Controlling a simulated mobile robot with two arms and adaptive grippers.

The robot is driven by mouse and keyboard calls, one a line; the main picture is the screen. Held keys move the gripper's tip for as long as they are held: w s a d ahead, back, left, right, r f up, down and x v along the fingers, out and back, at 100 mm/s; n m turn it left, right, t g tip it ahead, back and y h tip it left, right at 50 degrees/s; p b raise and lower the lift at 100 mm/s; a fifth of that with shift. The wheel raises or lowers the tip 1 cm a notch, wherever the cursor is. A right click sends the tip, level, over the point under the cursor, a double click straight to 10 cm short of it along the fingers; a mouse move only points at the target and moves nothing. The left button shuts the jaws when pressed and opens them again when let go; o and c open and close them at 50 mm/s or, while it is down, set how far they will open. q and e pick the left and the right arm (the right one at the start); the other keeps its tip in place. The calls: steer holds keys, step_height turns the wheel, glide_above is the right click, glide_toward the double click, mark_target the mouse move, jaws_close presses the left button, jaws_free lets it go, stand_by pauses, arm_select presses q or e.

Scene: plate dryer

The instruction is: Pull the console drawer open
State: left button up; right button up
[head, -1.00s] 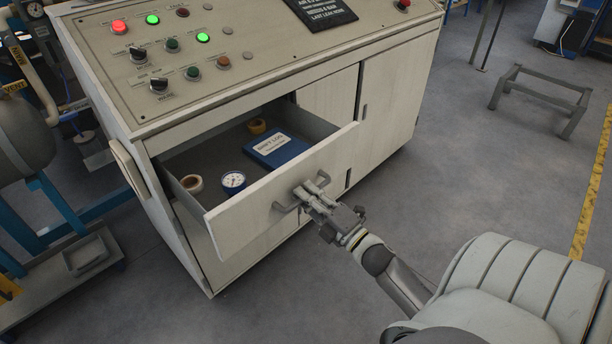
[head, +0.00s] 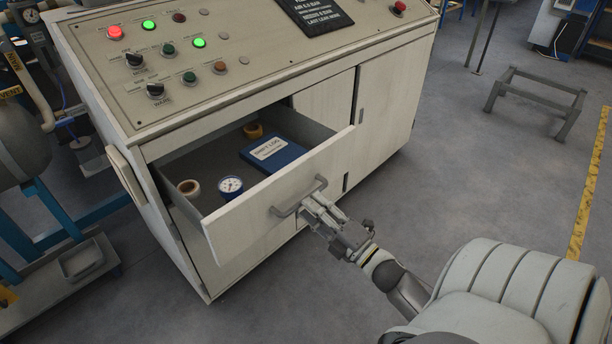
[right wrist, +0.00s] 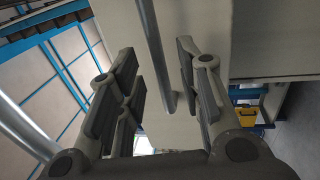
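The console drawer (head: 250,215) stands pulled well out of the pale console (head: 240,85). Its grey bar handle (head: 298,197) is on the outer face of the drawer front. My right gripper (head: 314,205) is just in front of and below the handle in the head view. In the right wrist view, its two fingers (right wrist: 160,85) are spread apart, and the handle bar (right wrist: 155,45) shows in the gap between them, with neither finger seen closed on it. My left gripper is out of view.
Open floor lies right of the console; a metal stand (head: 535,98) is farther off.

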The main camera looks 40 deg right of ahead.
steer(key=v, duration=0.8)
steer(key=shift+s, duration=0.2)
